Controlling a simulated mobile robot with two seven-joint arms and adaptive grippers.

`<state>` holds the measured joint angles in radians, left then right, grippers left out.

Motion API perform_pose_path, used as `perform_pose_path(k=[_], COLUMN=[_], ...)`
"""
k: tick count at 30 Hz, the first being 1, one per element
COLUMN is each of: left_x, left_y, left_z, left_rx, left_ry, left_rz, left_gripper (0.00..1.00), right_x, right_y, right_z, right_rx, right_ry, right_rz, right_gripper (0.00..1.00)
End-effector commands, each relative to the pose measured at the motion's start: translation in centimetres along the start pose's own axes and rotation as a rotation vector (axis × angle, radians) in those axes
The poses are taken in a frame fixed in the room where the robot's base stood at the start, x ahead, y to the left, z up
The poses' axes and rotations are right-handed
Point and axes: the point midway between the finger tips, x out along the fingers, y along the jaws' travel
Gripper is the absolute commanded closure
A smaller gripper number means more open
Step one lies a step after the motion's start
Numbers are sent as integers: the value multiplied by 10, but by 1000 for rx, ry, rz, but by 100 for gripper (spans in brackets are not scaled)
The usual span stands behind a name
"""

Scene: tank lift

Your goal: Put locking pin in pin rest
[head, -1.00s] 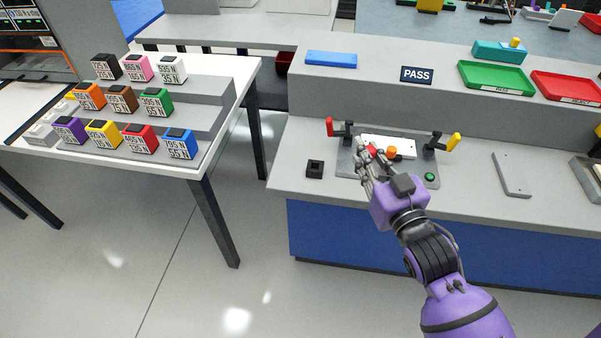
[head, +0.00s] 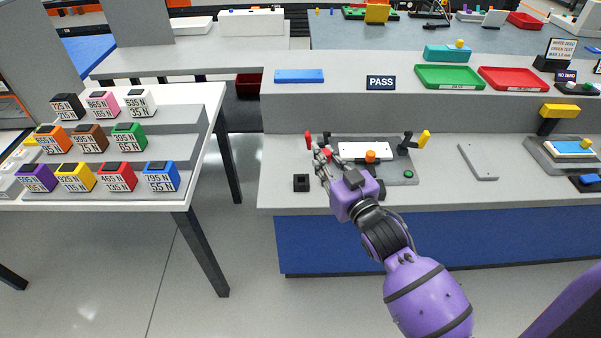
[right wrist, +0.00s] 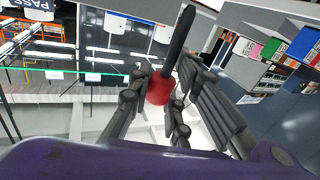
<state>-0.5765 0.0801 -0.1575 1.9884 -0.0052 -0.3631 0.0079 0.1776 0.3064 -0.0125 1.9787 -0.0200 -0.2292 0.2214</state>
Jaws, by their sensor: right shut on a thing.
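My right gripper (head: 323,158) is shut on the locking pin, which shows as a red grip (head: 327,153) between the fingers. The right wrist view shows the gripper (right wrist: 160,95) closed around the red grip of the pin (right wrist: 157,88), with a dark shaft (right wrist: 181,35) running up from it. The black square block with a hollow top, which looks like the pin rest (head: 301,183), stands on the bench below and left of the gripper, apart from it. My left gripper is not in view.
Beside the gripper is a grey fixture (head: 399,172) with a white plate (head: 350,151), an orange knob (head: 371,156), a red-handled clamp (head: 308,140) and a yellow-handled one (head: 424,139). A grey plate (head: 478,161) lies right. Bench space around the black block is clear.

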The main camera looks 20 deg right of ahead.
Motion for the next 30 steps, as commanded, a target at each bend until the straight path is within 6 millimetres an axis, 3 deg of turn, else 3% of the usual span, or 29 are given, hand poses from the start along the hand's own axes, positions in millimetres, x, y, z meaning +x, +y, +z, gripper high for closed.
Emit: perform_pose_path(k=[6, 12, 20, 24, 30], left_x=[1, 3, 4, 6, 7], left_y=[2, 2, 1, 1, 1], left_z=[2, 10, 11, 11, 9], left_rx=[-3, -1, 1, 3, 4], left_ry=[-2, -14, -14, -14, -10], left_rz=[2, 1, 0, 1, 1], left_gripper=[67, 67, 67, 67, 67], right_x=[53, 79, 95, 93, 93], right_y=[-14, -22, -26, -27, -28], right_z=[28, 62, 80, 103, 108], right_rx=[2, 1, 2, 1, -1], right_ry=[-2, -2, -1, -3, 2], right_rz=[-1, -1, -1, 0, -1], right_gripper=[100, 100, 100, 100, 100])
